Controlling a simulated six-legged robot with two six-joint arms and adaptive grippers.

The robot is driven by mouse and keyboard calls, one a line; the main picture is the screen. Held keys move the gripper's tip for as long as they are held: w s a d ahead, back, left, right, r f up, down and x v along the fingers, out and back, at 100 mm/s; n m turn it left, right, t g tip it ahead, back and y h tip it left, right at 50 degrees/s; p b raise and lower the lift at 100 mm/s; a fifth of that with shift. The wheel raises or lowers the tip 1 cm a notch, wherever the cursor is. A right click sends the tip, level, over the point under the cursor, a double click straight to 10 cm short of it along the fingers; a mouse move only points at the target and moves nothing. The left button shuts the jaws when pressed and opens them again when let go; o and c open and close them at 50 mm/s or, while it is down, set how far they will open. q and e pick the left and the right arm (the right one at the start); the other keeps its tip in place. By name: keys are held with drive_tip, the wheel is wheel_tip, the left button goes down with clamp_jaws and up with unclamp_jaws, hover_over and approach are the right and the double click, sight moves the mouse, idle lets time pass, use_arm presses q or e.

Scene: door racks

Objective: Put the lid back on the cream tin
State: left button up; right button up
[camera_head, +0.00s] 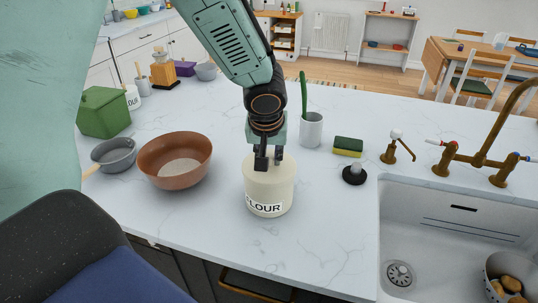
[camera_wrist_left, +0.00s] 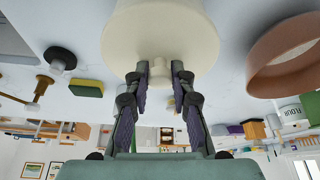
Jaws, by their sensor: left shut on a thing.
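The cream tin (camera_head: 268,193), labelled FLOUR, stands upright on the white counter near its front edge. Its cream lid (camera_head: 252,164) is at the top of the tin, level, with no gap visible between them. In the left wrist view the lid (camera_wrist_left: 125,45) fills the top of the picture, with its small knob (camera_wrist_left: 158,73) between the fingers. My left gripper (camera_head: 269,161) points down from above and is shut on the lid's knob; it also shows in the left wrist view (camera_wrist_left: 160,70). My right gripper is not in view.
A brown bowl (camera_head: 160,172) and a grey pan (camera_head: 116,158) stand left of the tin. A white cup (camera_head: 311,132), a sponge (camera_head: 348,144) and a black stopper (camera_head: 354,174) are to the right, before the sink (camera_head: 470,215).

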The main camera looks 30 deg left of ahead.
use_arm(q)
drive_tip(key=shift+b, duration=0.35)
idle(0.6)
drive_tip(key=o, duration=1)
drive_tip(key=shift+o, duration=0.3)
drive_tip(key=o, duration=0.4)
drive_tip(key=shift+r, duration=0.1)
drive_tip(key=shift+r+p, duration=2.45)
drive_tip(key=shift+r, duration=1)
